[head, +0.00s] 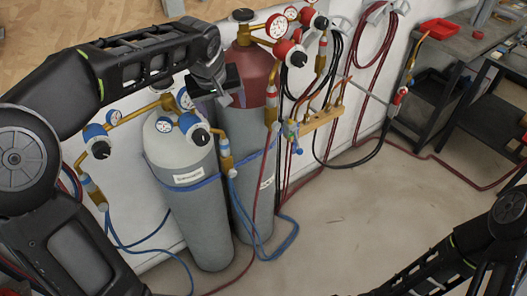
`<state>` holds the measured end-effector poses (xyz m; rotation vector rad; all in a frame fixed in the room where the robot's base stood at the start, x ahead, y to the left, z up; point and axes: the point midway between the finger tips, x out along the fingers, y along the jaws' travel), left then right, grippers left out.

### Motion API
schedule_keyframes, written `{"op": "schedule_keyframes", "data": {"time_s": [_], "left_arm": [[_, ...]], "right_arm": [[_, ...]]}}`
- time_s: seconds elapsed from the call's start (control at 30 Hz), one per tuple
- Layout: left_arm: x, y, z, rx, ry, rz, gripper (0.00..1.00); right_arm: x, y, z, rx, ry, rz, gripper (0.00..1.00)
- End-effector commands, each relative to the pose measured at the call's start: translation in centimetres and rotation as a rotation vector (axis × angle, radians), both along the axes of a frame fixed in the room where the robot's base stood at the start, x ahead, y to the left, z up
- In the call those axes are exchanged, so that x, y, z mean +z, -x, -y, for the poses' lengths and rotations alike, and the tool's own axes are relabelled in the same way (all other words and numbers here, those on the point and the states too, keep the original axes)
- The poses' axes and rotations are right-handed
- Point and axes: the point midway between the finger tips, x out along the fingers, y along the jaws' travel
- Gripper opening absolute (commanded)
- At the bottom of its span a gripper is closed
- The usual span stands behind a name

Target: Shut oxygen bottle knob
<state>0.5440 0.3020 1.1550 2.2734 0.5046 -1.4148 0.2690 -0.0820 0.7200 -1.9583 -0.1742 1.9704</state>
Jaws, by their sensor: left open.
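The oxygen bottle (190,210) appears to be the grey cylinder with a pale top and blue-trimmed fittings, standing upright at left centre in the head view. A blue strap runs around it. Its regulator carries blue-rimmed gauges and black-centred blue knobs, one at the left (100,148) and one at the front (200,137). I cannot tell which is the bottle's shut-off knob; my left arm may hide part of the valve. My left gripper (229,93) is open, above and right of the oxygen bottle's top, in front of the red-topped bottle. My right gripper is out of view.
A red-topped bottle (258,72) with red-rimmed gauges stands close behind on the right. Blue hoses (262,245) hang in front of the bottles. A brass torch rack (322,120) is on the wall. Dark carts (440,100) stand at right. The middle floor is mostly clear.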

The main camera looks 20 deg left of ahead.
Motion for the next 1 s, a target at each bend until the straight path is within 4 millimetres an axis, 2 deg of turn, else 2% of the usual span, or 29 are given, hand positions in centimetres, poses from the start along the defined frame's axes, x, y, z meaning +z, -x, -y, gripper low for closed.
{"op": "schedule_keyframes", "data": {"time_s": [0.03, 0.33, 0.63, 0.8, 1.0], "left_arm": [[-1.0, -0.3, 0.6, -0.027, 0.007, 0.002, 0.77], [-6.3, -1.8, 4.2, -0.167, 0.056, 0.032, 0.77], [-11.6, -2.3, 7.5, -0.27, 0.103, 0.051, 0.77], [-13.4, -2.3, 8.6, -0.304, 0.121, 0.06, 0.77], [-14.1, -2.3, 9.1, -0.316, 0.127, 0.066, 0.77]], "right_arm": [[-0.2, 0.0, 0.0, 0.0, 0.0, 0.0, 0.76], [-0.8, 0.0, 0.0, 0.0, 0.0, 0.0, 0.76], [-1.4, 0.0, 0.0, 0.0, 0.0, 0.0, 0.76], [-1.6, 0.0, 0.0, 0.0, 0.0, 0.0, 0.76], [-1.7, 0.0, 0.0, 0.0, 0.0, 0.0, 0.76]]}}
